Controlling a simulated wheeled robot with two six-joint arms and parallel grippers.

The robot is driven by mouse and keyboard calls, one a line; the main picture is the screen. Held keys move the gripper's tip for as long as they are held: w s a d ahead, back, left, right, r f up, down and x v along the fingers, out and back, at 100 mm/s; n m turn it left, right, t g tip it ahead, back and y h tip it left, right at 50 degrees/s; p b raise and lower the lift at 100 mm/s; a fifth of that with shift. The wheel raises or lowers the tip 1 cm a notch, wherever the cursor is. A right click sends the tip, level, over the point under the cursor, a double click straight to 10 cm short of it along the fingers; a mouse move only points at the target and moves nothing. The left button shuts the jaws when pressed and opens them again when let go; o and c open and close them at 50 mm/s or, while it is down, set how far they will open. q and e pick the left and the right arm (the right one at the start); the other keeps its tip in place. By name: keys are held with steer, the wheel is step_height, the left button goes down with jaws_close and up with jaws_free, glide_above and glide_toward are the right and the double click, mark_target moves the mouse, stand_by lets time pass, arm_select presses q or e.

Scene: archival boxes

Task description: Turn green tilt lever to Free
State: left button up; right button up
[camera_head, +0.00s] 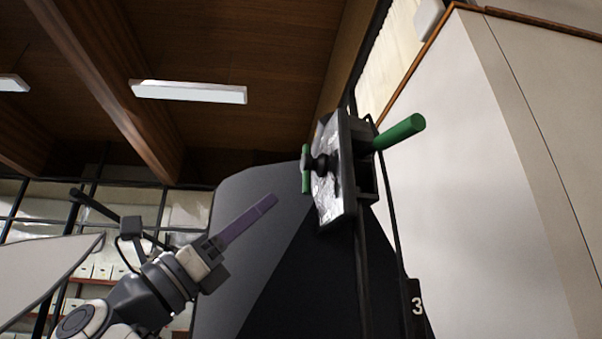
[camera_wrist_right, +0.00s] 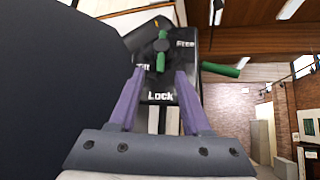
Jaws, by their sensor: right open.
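The green tilt lever (camera_head: 306,180) sits on a dark hub on the face of a bracket (camera_head: 348,180) in the head view. In the right wrist view the lever (camera_wrist_right: 160,62) stands about upright in the picture, its lower end toward the word "Lock". "Free" is printed at upper right, and a partly covered word at left. My right gripper (camera_head: 268,203), with purple fingers, is left of and below the lever in the head view, apart from it. In the right wrist view the gripper (camera_wrist_right: 160,74) is open, its fingers on either side of the lever's line. My left gripper is out of view.
A second green rod (camera_head: 400,132) sticks out from the bracket's other side. A dark panel (camera_head: 245,250) stands behind my right gripper. A large pale panel (camera_head: 470,200) fills the right. A "3" label (camera_head: 416,306) sits low on the frame. Shelves (camera_head: 100,270) are at far left.

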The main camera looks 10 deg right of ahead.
mark_target(313, 169)
steer(key=p+x, duration=0.5)
steer(key=x, duration=0.5)
steer(key=shift+d, duration=0.2)
steer(key=shift+r, duration=0.1)
steer(key=shift+s, duration=0.1)
jaws_close()
